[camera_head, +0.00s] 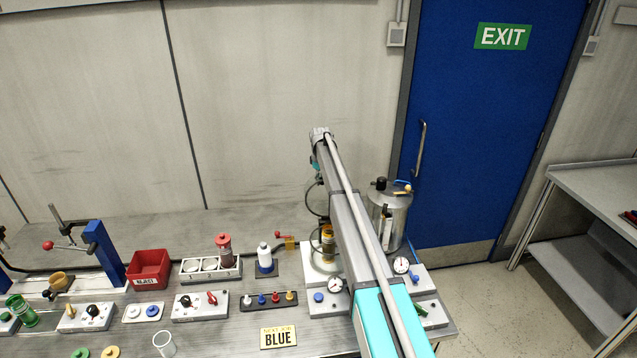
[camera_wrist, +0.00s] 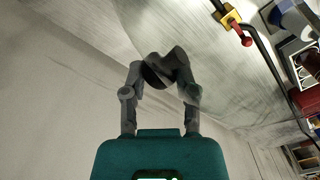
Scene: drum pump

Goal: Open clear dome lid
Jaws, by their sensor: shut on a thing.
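The clear dome lid (camera_head: 315,250) stands at the right part of the bench in the head view, over a round base with a small yellow and brown item inside. My arm hides much of it. In the wrist view, my gripper (camera_wrist: 160,72) has its fingers closed around a dark knob (camera_wrist: 153,77). A faint, see-through curved surface, seemingly the dome lid, shows behind the fingers. My gripper is hidden behind my arm in the head view. I cannot tell whether the dome is raised off its base.
The blue door (camera_head: 490,130) is behind. The wall above the bench is clear.

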